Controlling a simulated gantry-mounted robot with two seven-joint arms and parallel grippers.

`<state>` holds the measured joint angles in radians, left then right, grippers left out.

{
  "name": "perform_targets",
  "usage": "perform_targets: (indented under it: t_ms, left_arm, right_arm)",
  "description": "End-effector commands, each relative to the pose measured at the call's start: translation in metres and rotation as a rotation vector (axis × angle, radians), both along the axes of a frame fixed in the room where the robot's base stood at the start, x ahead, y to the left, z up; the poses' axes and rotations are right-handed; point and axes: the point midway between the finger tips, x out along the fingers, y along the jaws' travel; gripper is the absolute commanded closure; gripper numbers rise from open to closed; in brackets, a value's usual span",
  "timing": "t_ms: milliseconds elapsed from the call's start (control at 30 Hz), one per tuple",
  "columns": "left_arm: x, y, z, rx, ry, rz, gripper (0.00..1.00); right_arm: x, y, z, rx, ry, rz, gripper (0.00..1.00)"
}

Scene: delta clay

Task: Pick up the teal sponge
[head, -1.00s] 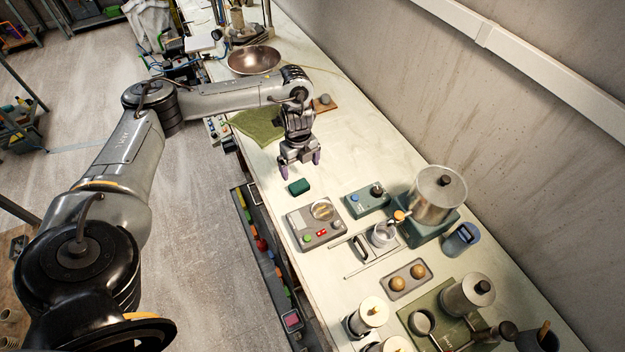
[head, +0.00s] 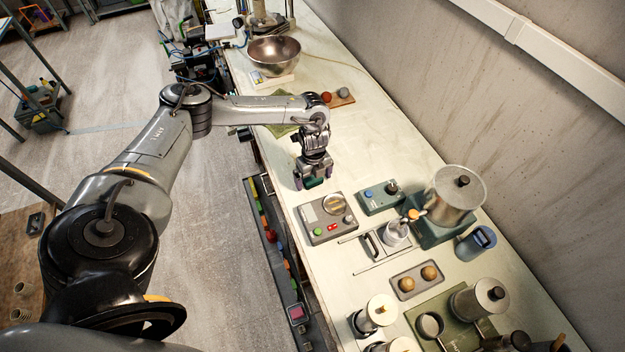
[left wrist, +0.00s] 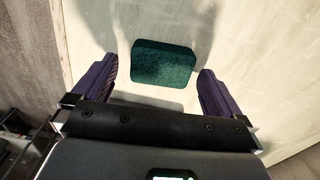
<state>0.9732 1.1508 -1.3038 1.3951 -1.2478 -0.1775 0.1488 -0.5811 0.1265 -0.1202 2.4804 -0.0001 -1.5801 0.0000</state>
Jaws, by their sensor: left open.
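The teal sponge (left wrist: 164,63) is a small dark green block on the pale bench top. In the left wrist view it lies between the two purple fingers of my left gripper (left wrist: 158,88), with a gap on each side. In the head view my left gripper (head: 313,183) points down over the sponge (head: 314,182), which is mostly hidden by the fingers. The left gripper is open and holds nothing. My right gripper is in neither view.
A grey control box (head: 327,218) with buttons stands just in front of the gripper. A teal box (head: 379,198) is to its right. A green cloth (head: 283,129) and a metal bowl (head: 273,54) lie behind. The bench's left edge is close by.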

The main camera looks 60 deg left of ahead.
Motion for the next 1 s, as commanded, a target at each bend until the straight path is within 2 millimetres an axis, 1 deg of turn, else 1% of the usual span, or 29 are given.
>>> perform_targets:
  t_ms: [100,300,333,700,1000]
  left_arm:
    - [0.0,0.0002,-0.0055,0.0,-0.001,0.001,0.0]
    - [0.0,0.0003,-0.0057,0.0,-0.001,0.001,0.0]
    - [0.0,0.0003,-0.0057,0.0,-0.001,0.001,0.02]
    - [-0.0001,0.0004,-0.0055,0.001,-0.001,0.001,0.58]
    - [-0.0001,0.0004,-0.0043,0.001,-0.001,0.001,0.59]
  right_arm:
    - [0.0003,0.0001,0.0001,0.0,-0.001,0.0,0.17]
    - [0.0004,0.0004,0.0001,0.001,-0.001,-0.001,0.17]
    - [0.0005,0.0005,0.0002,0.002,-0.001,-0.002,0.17]
    - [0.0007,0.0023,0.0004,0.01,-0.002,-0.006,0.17]
    - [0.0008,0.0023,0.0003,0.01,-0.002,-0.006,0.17]
